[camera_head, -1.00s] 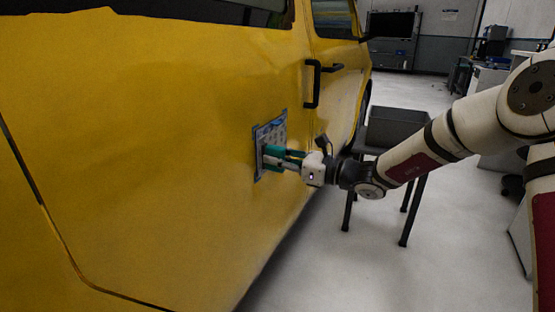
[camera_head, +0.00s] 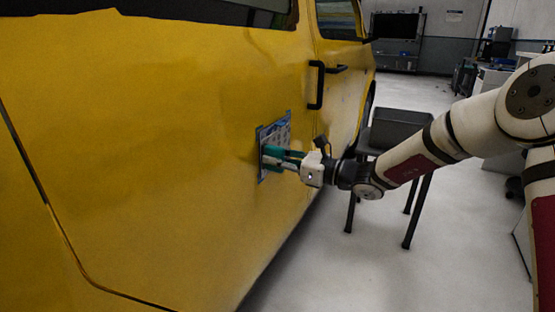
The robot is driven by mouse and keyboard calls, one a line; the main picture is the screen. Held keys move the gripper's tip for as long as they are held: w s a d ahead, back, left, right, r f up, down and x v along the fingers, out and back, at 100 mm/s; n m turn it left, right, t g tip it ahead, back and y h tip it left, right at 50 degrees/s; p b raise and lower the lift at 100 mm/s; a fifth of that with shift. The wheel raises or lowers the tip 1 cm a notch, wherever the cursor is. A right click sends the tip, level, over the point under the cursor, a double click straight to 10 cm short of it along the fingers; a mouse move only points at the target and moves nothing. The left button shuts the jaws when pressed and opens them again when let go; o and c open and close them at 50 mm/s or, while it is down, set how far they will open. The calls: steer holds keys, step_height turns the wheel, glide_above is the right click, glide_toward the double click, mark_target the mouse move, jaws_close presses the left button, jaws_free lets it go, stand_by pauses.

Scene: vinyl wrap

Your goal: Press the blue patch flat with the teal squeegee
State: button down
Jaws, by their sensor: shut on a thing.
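The blue patch (camera_head: 280,134) is on the yellow vehicle door, in the middle of the head view. It has a blue border and a paler, spotted inner area. My gripper (camera_head: 284,158) is shut on the teal squeegee (camera_head: 272,152) in front of the patch. The squeegee is at the patch's lower middle and appears to touch it, but the contact edge is hard to see. The squeegee and gripper hide part of the patch's lower right.
The yellow vehicle (camera_head: 150,150) fills the left side. A black door handle (camera_head: 316,85) sticks out above and right of the patch. A dark table with a grey bin (camera_head: 400,128) stands behind my arm. The pale floor (camera_head: 350,270) is clear at the lower right.

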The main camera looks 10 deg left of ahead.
steer(key=shift+w+a, duration=0.1)
steer(key=shift+a, duration=0.1)
steer(key=shift+w, duration=0.1)
steer(key=shift+w+d+r+p, duration=0.1)
steer(key=shift+w+d+p, duration=0.15)
steer(key=shift+w, duration=0.25)
steer(key=shift+w+d+p, duration=0.15)
steer(key=shift+w+p, duration=0.2)
steer(key=shift+w, duration=0.1)
steer(key=shift+w+d+p, duration=0.2)
steer(key=shift+w+p, duration=0.05)
steer(key=shift+w, duration=0.25)
steer(key=shift+w+d+p, duration=0.15)
steer(key=shift+w+p, duration=0.1)
steer(key=shift+w, duration=0.25)
steer(key=shift+w, duration=0.15)
steer(key=shift+w+d+p, duration=0.2)
steer(key=shift+w+p, duration=0.05)
steer(key=shift+w, duration=0.2)
steer(key=shift+w+d+p, duration=0.2)
steer(key=shift+w, duration=0.25)
